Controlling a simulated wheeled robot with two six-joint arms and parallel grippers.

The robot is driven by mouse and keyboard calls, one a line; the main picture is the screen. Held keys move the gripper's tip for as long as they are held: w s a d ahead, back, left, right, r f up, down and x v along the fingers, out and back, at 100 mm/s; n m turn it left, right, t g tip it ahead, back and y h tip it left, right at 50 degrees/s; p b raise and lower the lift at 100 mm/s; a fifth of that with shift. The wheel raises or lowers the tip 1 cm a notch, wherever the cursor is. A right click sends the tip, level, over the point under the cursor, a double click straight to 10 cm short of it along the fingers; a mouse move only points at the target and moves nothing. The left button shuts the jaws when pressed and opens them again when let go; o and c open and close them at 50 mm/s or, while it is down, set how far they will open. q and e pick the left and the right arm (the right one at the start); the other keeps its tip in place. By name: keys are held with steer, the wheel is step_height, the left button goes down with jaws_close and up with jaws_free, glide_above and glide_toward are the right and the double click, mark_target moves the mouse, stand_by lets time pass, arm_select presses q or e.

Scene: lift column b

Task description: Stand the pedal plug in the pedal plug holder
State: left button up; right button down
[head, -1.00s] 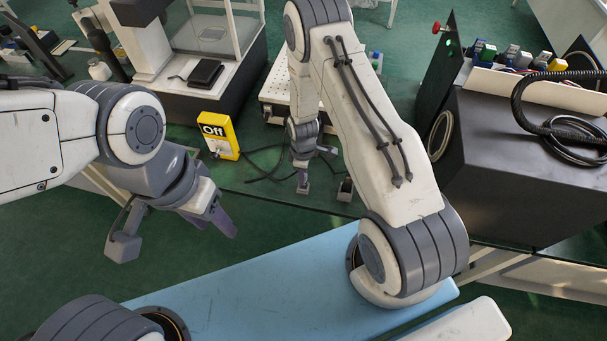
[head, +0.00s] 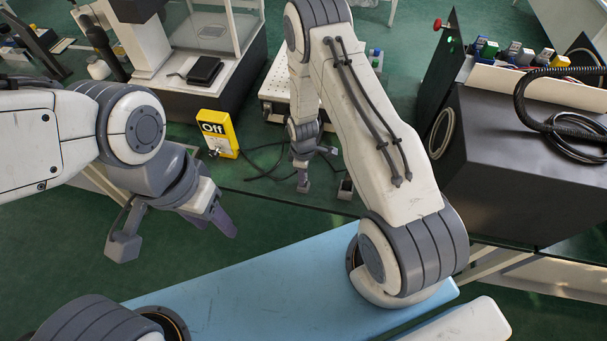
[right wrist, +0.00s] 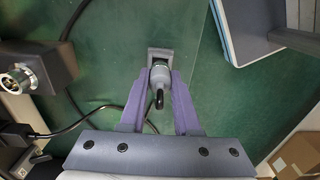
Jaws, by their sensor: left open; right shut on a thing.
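My right gripper (head: 303,180) is low over the green surface in the head view, partly behind my own arm. In the right wrist view its purple fingers (right wrist: 159,90) are shut on the grey pedal plug (right wrist: 160,76), which has a black cable. A small grey square piece, apparently the pedal plug holder (right wrist: 160,54), shows at the plug's far end. I cannot tell whether the plug is inside it or only above it. My left gripper (head: 222,218) is open and empty at the left, away from these things.
A dark block with a metal connector (right wrist: 50,65) shows in the right wrist view. A large black box (head: 520,160) fills the right.

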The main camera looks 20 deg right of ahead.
steer(key=shift+f+b, duration=0.55)
steer(key=shift+f, duration=0.1)
steer(key=c, duration=0.5)
jaws_free()
steer(key=shift+c, duration=0.2)
steer(key=shift+r, duration=0.1)
steer(key=shift+r+p, duration=3.3)
steer(key=shift+r, duration=1.15)
